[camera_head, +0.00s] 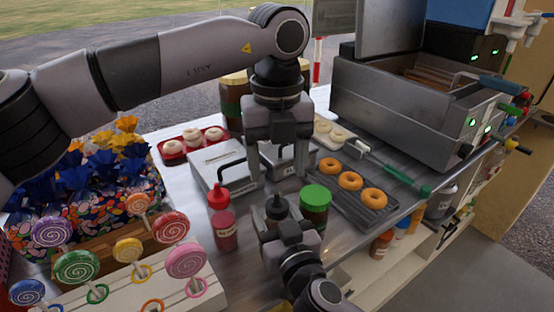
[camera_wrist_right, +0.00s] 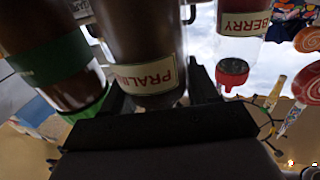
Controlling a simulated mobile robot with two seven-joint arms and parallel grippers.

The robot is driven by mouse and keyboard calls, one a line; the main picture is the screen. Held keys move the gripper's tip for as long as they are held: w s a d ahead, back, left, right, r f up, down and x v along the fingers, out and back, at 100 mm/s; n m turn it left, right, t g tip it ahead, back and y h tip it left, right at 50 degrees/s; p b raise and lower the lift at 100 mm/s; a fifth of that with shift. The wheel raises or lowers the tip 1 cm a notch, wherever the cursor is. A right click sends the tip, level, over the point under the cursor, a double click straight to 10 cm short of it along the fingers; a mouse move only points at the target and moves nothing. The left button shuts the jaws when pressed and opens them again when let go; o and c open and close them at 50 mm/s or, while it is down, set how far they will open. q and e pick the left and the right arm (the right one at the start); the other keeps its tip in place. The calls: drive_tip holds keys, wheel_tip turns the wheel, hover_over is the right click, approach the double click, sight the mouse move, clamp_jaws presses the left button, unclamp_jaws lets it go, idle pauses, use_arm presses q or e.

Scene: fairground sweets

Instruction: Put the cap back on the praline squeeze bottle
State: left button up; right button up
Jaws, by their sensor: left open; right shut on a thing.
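The praline squeeze bottle (camera_wrist_right: 140,40) fills the middle of the right wrist view, its label upside down there. My right gripper (camera_head: 285,228) is shut on it at the front of the counter. In the head view a dark pointed top (camera_head: 277,207) shows above that gripper; I cannot tell whether this is the cap or the bottle's bare neck. No separate loose cap can be made out. My left gripper (camera_head: 279,172) is open, pointing down, just above and behind the dark top. No object shows clearly between its fingers.
A berry bottle with red cap (camera_head: 222,230) stands close left, a green-lidded jar (camera_head: 315,202) close right. Behind are a lidded metal container (camera_head: 215,158) and a red doughnut tray (camera_head: 184,156). Doughnuts on a rack (camera_head: 345,205) and a fryer (camera_head: 395,115) are right; lollipops (camera_head: 130,250) are left.

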sight(277, 193)
use_arm(q)
drive_tip(key=shift+f, duration=4.05)
drive_tip(key=c, duration=1.1)
drive_tip(key=m, duration=1.8)
drive_tip(key=shift+m, duration=0.3)
drive_tip(key=m, duration=0.7)
drive_tip(key=o, duration=1.2)
